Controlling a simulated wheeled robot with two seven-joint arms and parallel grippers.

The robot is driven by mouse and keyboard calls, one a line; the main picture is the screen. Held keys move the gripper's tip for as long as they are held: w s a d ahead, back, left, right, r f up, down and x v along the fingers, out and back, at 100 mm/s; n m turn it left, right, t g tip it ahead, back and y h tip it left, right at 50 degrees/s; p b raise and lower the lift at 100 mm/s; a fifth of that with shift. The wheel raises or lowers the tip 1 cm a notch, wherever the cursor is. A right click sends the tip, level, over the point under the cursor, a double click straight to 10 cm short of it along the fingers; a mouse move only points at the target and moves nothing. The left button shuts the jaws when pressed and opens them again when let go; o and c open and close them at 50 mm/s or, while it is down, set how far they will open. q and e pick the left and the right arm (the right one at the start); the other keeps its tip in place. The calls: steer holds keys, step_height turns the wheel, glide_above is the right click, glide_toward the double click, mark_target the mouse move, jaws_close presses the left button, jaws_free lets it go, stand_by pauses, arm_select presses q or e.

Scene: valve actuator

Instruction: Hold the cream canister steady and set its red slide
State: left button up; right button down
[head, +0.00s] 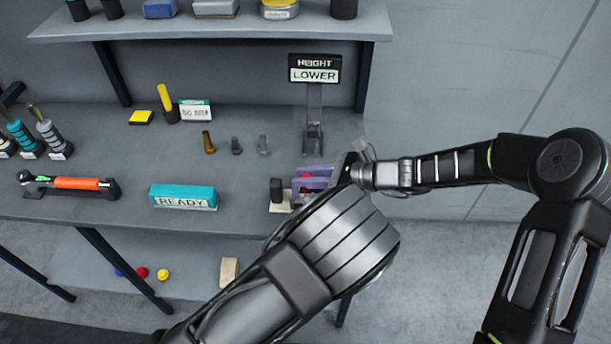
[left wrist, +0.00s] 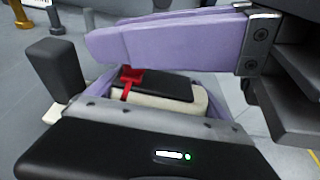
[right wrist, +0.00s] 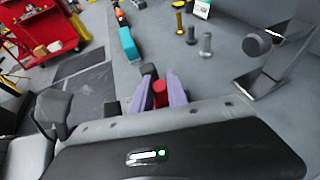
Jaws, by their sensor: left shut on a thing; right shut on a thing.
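The cream canister (left wrist: 184,104) has a black top and a red slide (left wrist: 131,76). It lies low between the purple fingers of my left gripper (left wrist: 160,90), which is shut on it. In the left wrist view, a large purple finger of my right gripper comes in from the right, just above the slide. In the right wrist view, the red slide (right wrist: 159,90) shows between the purple fingers of my right gripper (right wrist: 159,84), shut on it. In the head view both grippers meet at the bench's right end, and my left arm hides most of the canister.
A black block (head: 277,189) stands just left of the grippers. A sign reading HEIGHT LOWER (head: 314,69) stands on a post behind. A teal READY block (head: 184,196) and several small pegs are farther left. The bench (head: 120,225) is clear between them.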

arm_select(q)
steer(key=shift+s+f, duration=0.1)
steer(key=shift+f, duration=0.2)
arm_select(e)
steer(key=shift+s+f, duration=0.1)
arm_select(q)
steer(key=shift+a, duration=0.1)
arm_select(e)
steer(key=shift+d, duration=0.6)
steer(key=c, duration=1.3)
jaws_free()
steer(key=v, duration=1.2)
arm_select(q)
steer(key=o, duration=1.5)
arm_select(e)
steer(key=shift+a, duration=0.1)
arm_select(q)
steer(key=shift+o, duration=0.2)
